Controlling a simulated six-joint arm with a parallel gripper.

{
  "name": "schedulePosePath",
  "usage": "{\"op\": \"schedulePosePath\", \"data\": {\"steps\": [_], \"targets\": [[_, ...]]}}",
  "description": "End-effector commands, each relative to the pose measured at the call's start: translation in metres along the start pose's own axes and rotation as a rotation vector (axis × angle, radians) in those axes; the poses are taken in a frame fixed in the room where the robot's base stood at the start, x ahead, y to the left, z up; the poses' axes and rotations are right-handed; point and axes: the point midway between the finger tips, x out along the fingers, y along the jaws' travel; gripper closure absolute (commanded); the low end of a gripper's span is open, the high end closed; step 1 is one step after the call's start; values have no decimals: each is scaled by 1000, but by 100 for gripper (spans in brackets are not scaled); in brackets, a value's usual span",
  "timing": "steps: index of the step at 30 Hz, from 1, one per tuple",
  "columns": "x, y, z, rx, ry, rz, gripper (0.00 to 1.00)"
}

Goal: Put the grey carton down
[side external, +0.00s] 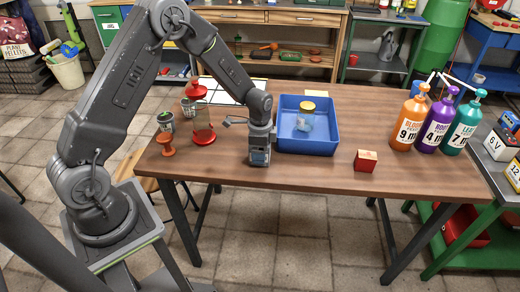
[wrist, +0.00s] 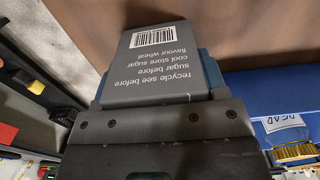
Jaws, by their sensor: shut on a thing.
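My gripper (side external: 260,143) points down over the wooden table (side external: 320,172), left of the blue bin. It is shut on the grey carton, which fills the middle of the wrist view (wrist: 165,65) with white print and a barcode on its face. In the side view only a small part of the carton (side external: 259,157) shows under the gripper. It is low over the table near the front edge. I cannot tell whether its bottom touches the tabletop.
The blue bin (side external: 332,137), holding a jar with a gold lid (side external: 307,112), stands close on the right. A small red box (side external: 365,160) and several pump bottles (side external: 438,120) are farther right. Red stands (side external: 204,135) and tins are at the left. The front middle tabletop is clear.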

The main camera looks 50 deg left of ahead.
Motion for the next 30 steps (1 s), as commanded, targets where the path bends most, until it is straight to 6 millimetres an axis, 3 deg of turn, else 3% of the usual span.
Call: {"op": "schedulePosePath", "data": {"steps": [1,2,9,20,30], "targets": [[1,-1,0,0,1,-1,83],[2,0,0,0,-1,1,33],[2,0,0,0,0,1,10],[-5,0,0,0,1,-2,9],[-70,-1,0,0,3,-4,9]]}}
